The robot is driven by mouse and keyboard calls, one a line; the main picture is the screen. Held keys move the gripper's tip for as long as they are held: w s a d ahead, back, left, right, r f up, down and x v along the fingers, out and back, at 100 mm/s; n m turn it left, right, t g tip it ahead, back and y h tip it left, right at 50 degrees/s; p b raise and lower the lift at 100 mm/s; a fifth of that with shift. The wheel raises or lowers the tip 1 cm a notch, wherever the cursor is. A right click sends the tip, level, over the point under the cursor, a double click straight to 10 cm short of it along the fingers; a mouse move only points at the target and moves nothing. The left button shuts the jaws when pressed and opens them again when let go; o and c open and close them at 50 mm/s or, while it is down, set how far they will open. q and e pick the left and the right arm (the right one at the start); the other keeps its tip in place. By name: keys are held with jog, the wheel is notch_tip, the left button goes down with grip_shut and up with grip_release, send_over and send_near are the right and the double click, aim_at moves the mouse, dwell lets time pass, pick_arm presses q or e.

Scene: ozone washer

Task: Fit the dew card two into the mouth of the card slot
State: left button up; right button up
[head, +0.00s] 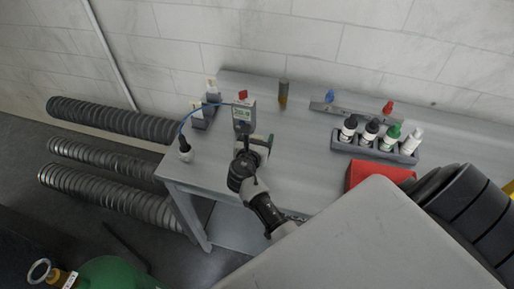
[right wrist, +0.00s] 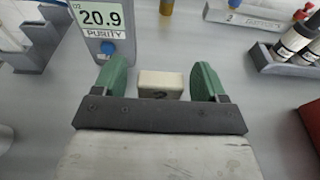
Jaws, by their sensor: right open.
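My right gripper (head: 256,143) is open over the table, just in front of the grey meter (head: 242,115). In the right wrist view its green fingers (right wrist: 160,80) stand apart on either side of a small cream block (right wrist: 160,85), with gaps on both sides. I cannot tell whether this block is dew card two. Two grey holders with pale tops, a front one (head: 198,116) and a back one (head: 211,95), stand left of the meter. I cannot make out which part is the card slot's mouth. My left gripper is not in view.
A blue tube (head: 205,104) links the meter to a dark probe (head: 184,150). A brown vial (head: 283,92) stands at the back. A bottle rack (head: 345,149), a rail with blue and red knobs (head: 350,107) and a red box (head: 375,174) lie to the right.

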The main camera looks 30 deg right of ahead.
jog(key=shift+w+d+f, duration=0.2)
jog(key=shift+w+d, duration=0.25)
jog(key=shift+s+r, duration=0.1)
jog(key=shift+c, duration=1)
jog(key=c, duration=0.9)
jog(key=shift+o, duration=0.2)
jog(key=shift+r, duration=0.1)
